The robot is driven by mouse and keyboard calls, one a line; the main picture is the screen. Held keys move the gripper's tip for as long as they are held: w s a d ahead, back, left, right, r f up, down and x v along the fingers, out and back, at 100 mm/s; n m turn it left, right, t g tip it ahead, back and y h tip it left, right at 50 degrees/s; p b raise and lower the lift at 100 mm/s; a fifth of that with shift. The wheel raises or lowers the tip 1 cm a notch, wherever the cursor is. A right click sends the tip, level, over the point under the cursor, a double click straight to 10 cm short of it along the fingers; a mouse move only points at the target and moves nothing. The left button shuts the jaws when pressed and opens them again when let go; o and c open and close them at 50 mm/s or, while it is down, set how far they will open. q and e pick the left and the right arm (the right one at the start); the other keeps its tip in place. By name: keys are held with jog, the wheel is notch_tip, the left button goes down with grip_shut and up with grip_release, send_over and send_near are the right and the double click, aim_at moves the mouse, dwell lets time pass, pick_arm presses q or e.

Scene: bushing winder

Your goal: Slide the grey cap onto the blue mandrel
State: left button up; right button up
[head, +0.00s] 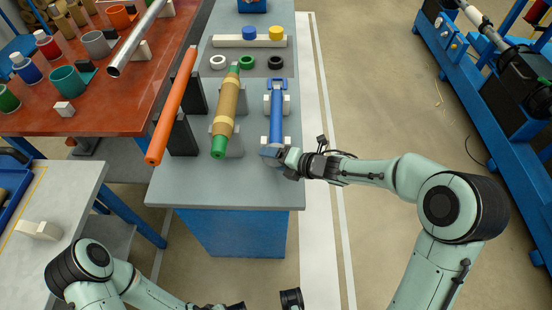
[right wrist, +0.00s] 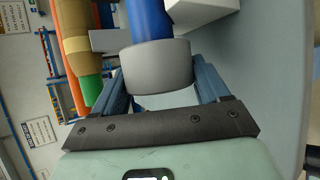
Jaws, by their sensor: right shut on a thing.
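The blue mandrel (head: 276,118) lies lengthwise on white supports at the right of the grey bench; it also shows in the right wrist view (right wrist: 148,20). The grey cap (right wrist: 157,66) is in line with the mandrel's near end and hides that end from the wrist camera. I cannot tell whether the cap touches the mandrel or is around it. My right gripper (right wrist: 160,88) is shut on the cap, one finger on each side. In the head view my right gripper (head: 282,153) is at the mandrel's near end.
A tan roll with green ends (head: 227,110) and an orange tube (head: 173,105) lie left of the mandrel. White, green and black rings (head: 247,62) lie behind. A red table (head: 105,95) with cups stands left. The bench's front (head: 230,192) is clear.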

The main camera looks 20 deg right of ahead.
jog(key=shift+w, duration=0.2)
jog(key=shift+w+d+p, duration=0.15)
jog(key=shift+w+p, duration=0.2)
jog(key=shift+p, duration=0.05)
jog(key=o, duration=1.2)
jog(key=shift+c, duration=0.2)
